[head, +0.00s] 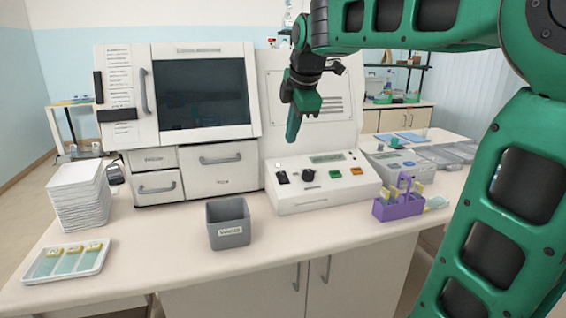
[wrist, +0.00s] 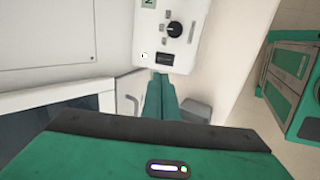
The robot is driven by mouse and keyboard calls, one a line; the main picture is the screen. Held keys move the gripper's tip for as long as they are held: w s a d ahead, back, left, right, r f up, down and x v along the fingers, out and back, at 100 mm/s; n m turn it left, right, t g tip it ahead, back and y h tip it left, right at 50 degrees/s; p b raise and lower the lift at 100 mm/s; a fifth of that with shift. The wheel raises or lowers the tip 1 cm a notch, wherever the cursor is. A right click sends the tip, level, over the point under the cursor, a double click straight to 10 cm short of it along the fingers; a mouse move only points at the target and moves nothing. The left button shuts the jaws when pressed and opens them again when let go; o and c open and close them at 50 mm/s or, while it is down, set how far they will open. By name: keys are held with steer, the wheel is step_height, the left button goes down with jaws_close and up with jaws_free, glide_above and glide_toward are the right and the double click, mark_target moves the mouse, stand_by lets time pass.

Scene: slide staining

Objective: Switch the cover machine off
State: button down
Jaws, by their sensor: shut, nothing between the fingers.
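The cover machine (head: 110,140) is a white cabinet with a dark window. In front of its right part sits a sloped white control panel (head: 318,197) with a black rocker switch (head: 282,177), a black knob (head: 308,175), a small display, and green (head: 335,173) and orange (head: 357,171) buttons. My gripper (head: 292,138) is shut and empty, pointing down above the panel's left end, apart from it. In the wrist view, its fingers (wrist: 160,85) point toward the black switch (wrist: 165,58); the knob (wrist: 174,29) lies beyond. The switch's position is too small to tell.
A grey bin (head: 229,235) stands left of the panel. A purple rack (head: 398,208) with slides stands close on its right. A stack of white trays (head: 78,205) and a slide tray (head: 65,264) lie at the left. The counter front between the bin and rack is clear.

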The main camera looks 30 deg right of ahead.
mark_target(283, 174)
steer(key=x, duration=1.4)
steer(key=shift+w+a+f, duration=0.1)
steer(key=shift+w+a, duration=0.1)
steer(key=shift+a, duration=0.05)
steer(key=shift+d, duration=0.35)
steer(key=shift+s, duration=0.1)
steer(key=shift+s+f, duration=0.1)
